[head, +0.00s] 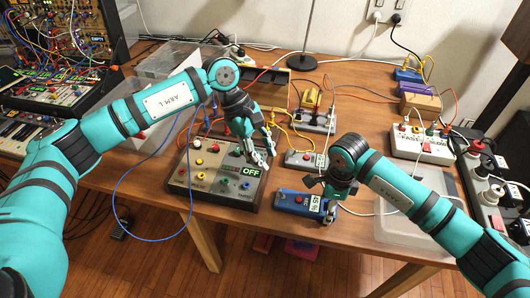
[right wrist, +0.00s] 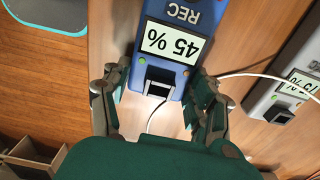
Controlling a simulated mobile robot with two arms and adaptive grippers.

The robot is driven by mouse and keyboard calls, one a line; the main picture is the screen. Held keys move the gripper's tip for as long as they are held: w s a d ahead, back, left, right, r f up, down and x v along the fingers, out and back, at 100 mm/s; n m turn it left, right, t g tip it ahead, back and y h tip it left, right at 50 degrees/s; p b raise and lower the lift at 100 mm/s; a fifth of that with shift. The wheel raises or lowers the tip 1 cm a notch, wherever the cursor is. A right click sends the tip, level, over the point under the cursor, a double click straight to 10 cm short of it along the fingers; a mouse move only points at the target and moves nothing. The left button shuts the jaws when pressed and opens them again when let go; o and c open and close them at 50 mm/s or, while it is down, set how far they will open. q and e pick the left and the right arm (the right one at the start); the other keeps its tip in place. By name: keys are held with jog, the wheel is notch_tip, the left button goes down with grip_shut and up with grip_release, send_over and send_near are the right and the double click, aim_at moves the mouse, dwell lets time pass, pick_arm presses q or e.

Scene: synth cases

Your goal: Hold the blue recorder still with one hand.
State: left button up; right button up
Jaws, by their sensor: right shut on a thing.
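The blue recorder (head: 292,201) lies on the table near its front edge, with a white "45 %" label on its right end. In the right wrist view the recorder (right wrist: 172,60) shows "REC", the label and a dark port with a thin cable at its near end. My right gripper (head: 322,201) is shut on this end, one finger on each side; the fingers also show in the right wrist view (right wrist: 161,78). My left gripper (head: 264,152) is over the right part of a control box (head: 184,188) with an "OFF" label, its fingers apart and nothing between them.
A grey device (head: 300,159) with a label lies behind the recorder; it also shows in the right wrist view (right wrist: 285,75). A clear bin (head: 392,229) stands at the right, beside my right arm. A white power box (head: 420,147) and several cables lie behind. The table's front edge is close.

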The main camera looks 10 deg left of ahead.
jog(key=o, duration=1.4)
jog(key=shift+c, duration=0.2)
jog(key=shift+r, duration=0.1)
notch_tip(320, 180, up, 12)
notch_tip(320, 180, up, 10)
jog(key=p, duration=0.4)
